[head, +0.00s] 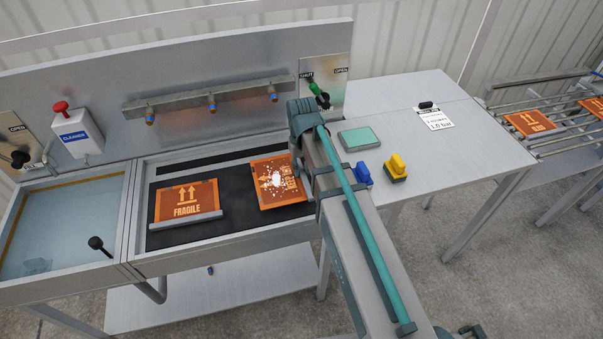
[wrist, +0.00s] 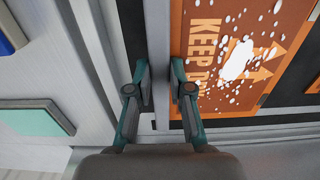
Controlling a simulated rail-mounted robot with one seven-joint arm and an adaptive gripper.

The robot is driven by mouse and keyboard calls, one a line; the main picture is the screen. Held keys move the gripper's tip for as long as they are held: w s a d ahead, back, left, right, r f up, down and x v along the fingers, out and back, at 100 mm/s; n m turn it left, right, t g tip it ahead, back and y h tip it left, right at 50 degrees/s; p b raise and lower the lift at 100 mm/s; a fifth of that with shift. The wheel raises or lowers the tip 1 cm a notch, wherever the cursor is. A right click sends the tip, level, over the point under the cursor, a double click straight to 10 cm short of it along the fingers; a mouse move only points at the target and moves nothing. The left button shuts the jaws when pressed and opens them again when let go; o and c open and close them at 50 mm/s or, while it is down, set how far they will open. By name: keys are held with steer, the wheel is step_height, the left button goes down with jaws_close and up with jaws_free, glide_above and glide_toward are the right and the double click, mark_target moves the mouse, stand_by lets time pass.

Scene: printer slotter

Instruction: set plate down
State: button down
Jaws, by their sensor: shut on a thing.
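The plate is orange with white splashes. It shows in the head view (head: 277,180) at the right of the dark sink-like tray (head: 180,237), turned slightly askew. In the wrist view the plate (wrist: 240,65) bears "KEEP" lettering and an arrow. My gripper (wrist: 162,88) is shut at the plate's side, with a grey edge strip between its fingers. In the head view my own arm hides most of the gripper. I cannot tell whether the plate touches the tray floor.
A "FRAGILE" plate (head: 187,201) lies left in the tray. Left is a water basin (head: 60,230); nozzles (head: 212,100) hang behind. On the right bench are a teal pad (head: 360,138), blue (head: 363,173) and yellow (head: 396,167) tools and a note (head: 433,117). A rack (head: 545,120) stands far right.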

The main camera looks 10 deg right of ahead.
steer(key=shift+w+f, duration=0.2)
steer(key=shift+f, duration=0.1)
steer(key=shift+f+p, duration=0.75)
steer(key=shift+f, duration=0.7)
steer(key=shift+f, duration=0.1)
steer(key=c, duration=1.1)
jaws_free()
steer(key=shift+o, duration=0.2)
steer(key=shift+r, duration=0.2)
step_height(320, 180, up, 12)
steer(key=b, duration=0.3)
steer(key=shift+f, duration=0.1)
